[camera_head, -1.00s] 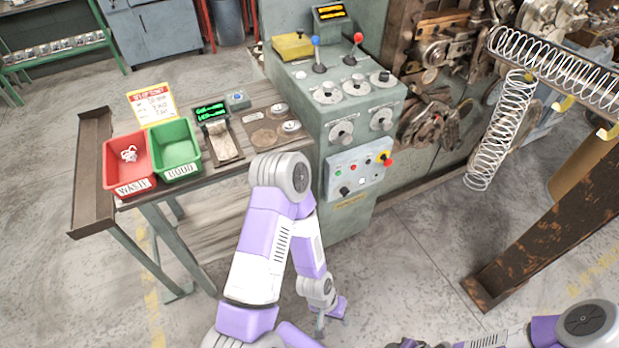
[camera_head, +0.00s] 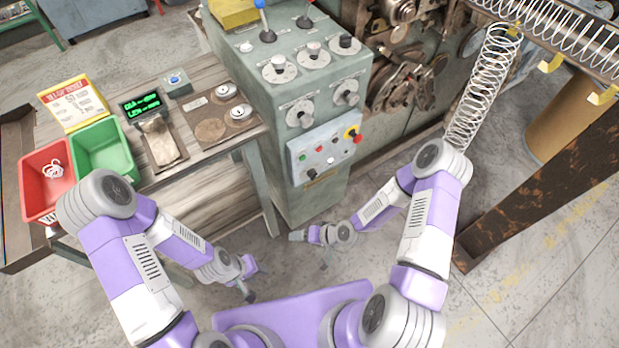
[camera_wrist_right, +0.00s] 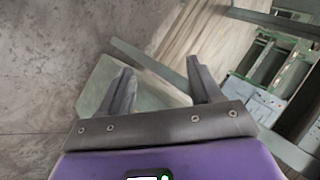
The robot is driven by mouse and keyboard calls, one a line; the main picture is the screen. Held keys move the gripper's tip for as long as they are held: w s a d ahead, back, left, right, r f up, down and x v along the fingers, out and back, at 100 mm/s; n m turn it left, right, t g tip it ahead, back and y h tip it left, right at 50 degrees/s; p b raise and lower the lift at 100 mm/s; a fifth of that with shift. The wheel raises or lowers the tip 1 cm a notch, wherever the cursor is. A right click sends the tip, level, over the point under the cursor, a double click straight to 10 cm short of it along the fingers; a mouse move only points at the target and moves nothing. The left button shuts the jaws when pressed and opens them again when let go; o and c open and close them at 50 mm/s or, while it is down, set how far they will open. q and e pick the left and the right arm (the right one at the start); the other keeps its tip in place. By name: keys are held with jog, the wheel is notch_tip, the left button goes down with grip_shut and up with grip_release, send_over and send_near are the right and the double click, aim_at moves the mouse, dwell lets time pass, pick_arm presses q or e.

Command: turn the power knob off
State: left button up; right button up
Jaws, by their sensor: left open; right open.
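The control panel (camera_head: 328,148) is on the front of the green machine cabinet. A black knob (camera_head: 312,174) sits at its lower left; its label is too small to read, so I cannot tell its setting. My right gripper (camera_head: 298,236) is low in front of the cabinet, below the panel and apart from it. In the right wrist view its two fingers (camera_wrist_right: 158,72) are spread and empty, and no knob shows there. My left gripper (camera_head: 245,290) is low over the floor, left of the cabinet and far from the panel; it is open.
Larger dials (camera_head: 300,114) are above the panel. The bench with red (camera_head: 40,200) and green bins (camera_head: 122,148) stands left. A rusty beam (camera_head: 530,185) is at right. Floor before the cabinet is clear.

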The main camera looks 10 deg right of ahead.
jog(key=w+d+f+m+t+y+b, duration=0.1)
jog(key=w+d+t+y, duration=0.1)
jog(key=w+t, duration=0.4)
jog(key=m+t+h+b, duration=0.1)
jog(key=m+t+b, duration=0.1)
jog(key=t, duration=0.4)
send_near(315, 178)
jog(key=w, duration=0.2)
jog(key=x, duration=0.7)
jog(key=shift+w+a+f+b, duration=0.15)
jog(key=shift+a+b, duration=0.2)
jog(key=shift+a, duration=0.15)
jog(key=c, duration=1)
jog(key=shift+c, duration=0.2)
